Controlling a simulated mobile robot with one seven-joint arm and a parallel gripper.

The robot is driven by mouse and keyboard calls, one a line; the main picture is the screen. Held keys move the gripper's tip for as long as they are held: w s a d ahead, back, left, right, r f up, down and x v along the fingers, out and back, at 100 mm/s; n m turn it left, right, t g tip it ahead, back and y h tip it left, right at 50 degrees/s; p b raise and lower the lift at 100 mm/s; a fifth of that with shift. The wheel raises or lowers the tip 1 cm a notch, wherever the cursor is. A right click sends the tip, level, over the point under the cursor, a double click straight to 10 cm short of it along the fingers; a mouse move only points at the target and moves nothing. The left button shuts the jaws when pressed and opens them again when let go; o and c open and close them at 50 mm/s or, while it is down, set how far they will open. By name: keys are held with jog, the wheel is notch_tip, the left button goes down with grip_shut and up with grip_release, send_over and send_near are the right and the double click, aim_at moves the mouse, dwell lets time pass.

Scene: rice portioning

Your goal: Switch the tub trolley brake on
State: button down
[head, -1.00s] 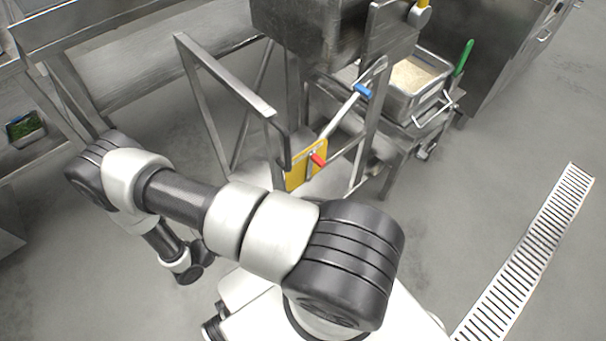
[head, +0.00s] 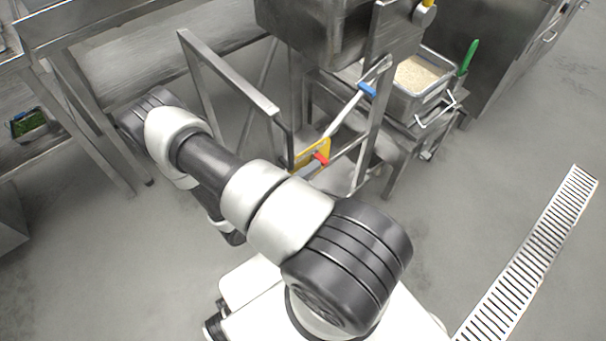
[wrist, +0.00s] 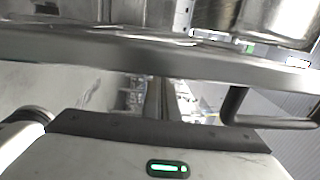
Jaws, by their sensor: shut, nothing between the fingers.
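A yellow plate (head: 312,153) with a red lever (head: 321,158) sits low on a steel frame in the head view, partly behind my arm. A blue grip (head: 367,88) on a pale rod is above it. The frame stands below a large steel tub (head: 335,35). I cannot tell the brake's setting. My gripper is hidden behind my arm in the head view. In the wrist view my gripper (wrist: 153,98) is shut and empty, with its dark fingers below a wide steel bar (wrist: 150,55). The red lever cannot be made out there.
A steel container of rice (head: 418,80) with a green-handled tool (head: 467,57) stands on a low stand at right. A steel table (head: 95,25) is at left, with a tray of greens (head: 27,124) below. A floor drain (head: 530,255) crosses the open floor at right.

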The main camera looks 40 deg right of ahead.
jog(key=shift+d, duration=0.2)
dwell(0.3)
jog(key=shift+w+d+r+b, duration=0.15)
jog(key=shift+d+b, duration=0.3)
jog(key=shift+d, duration=2)
jog(key=s+a+f, duration=0.1)
jog(key=a, duration=1.6)
jog(key=shift+s+a+f+p, duration=0.15)
jog(key=shift+p, duration=0.25)
